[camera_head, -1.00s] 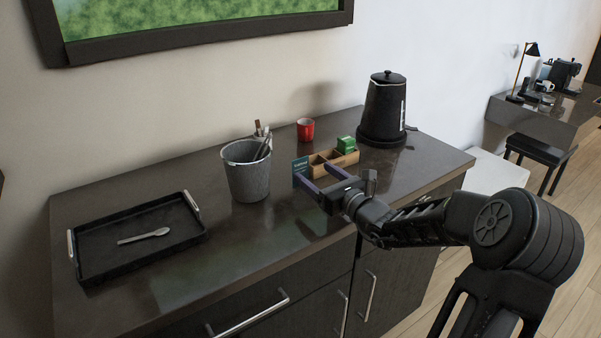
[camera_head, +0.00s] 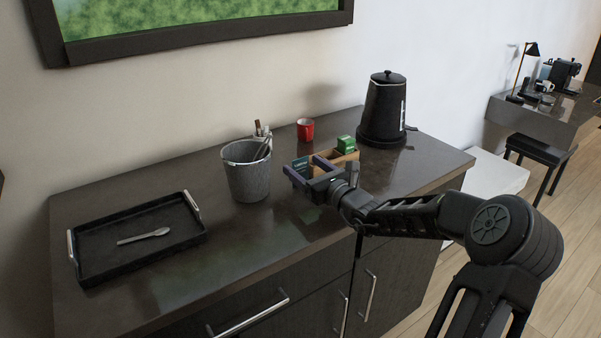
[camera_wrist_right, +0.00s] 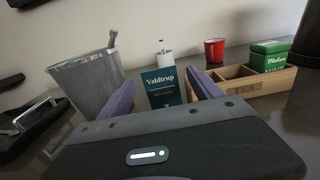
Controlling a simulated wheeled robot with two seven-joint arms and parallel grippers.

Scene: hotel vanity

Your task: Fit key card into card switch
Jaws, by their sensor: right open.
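The key card (camera_wrist_right: 163,88), dark teal with "Valdtrup" lettering, stands upright in the right wrist view, just left of the wooden tea box. Its teal top also shows in the head view (camera_head: 301,163). My right gripper (camera_head: 304,171) is open, with one purple finger on each side of the card in the wrist view. I cannot tell whether either finger touches it. The card's lower edge is hidden behind the gripper body. I do not see a card switch that I can identify. My left gripper is not in view.
A grey bin (camera_head: 247,172) holding utensils stands close to the left. The tea box (camera_wrist_right: 240,84) with a green packet (camera_wrist_right: 270,57), a red cup (camera_head: 305,129) and a black kettle (camera_head: 382,110) are behind and right. A black tray (camera_head: 100,262) with a spoon (camera_head: 144,237) lies left.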

